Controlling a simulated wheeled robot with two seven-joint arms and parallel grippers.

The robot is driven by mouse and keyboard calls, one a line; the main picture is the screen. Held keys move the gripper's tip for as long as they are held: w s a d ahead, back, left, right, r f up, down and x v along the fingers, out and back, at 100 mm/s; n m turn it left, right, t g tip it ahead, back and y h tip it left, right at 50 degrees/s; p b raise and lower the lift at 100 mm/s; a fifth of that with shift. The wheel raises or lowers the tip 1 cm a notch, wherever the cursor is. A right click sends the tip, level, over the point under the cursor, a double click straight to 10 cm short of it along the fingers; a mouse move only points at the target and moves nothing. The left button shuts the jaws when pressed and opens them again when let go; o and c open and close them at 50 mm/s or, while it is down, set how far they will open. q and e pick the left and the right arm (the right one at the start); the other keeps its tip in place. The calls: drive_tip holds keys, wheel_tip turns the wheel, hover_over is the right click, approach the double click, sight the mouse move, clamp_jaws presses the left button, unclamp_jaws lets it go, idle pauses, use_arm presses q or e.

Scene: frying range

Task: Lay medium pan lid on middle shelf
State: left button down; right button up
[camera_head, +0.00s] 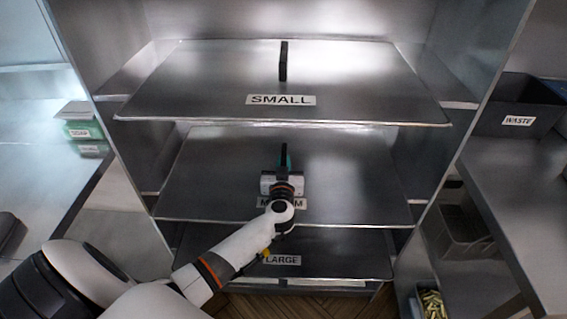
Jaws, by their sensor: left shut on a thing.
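The medium pan lid (215,175) is a wide flat metal sheet with a black bar handle. It lies roughly level in the middle bay of the shelf unit, its front edge toward me. Its label is partly covered by my gripper, with only the end letters showing. My left gripper (284,170) is over the sheet's middle, shut on the black handle; a bit of teal shows at its tips. The middle shelf (150,192) shows only as a strip beside the lid; whether the lid touches it is hard to tell. My right gripper is not in view.
A similar sheet labelled SMALL (200,85) is above, and one labelled LARGE (340,260) below. Upright side walls bound the bays. A dark WASTE bin (515,105) stands on the right counter. Green boxes (82,125) are at left.

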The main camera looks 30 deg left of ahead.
use_arm(q)
drive_tip(key=shift+s+f, duration=0.1)
drive_tip(key=shift+f, duration=0.2)
drive_tip(key=c, duration=1.3)
unclamp_jaws()
drive_tip(key=shift+o, duration=1.1)
drive_tip(key=shift+f, duration=0.25)
drive_tip(key=shift+r, duration=0.15)
wheel_tip(320, 180, up, 3)
drive_tip(key=p, duration=0.4)
drive_tip(key=shift+r, duration=0.15)
wheel_tip(320, 180, up, 4)
drive_tip(key=p, duration=0.5)
drive_tip(key=shift+p, duration=0.4)
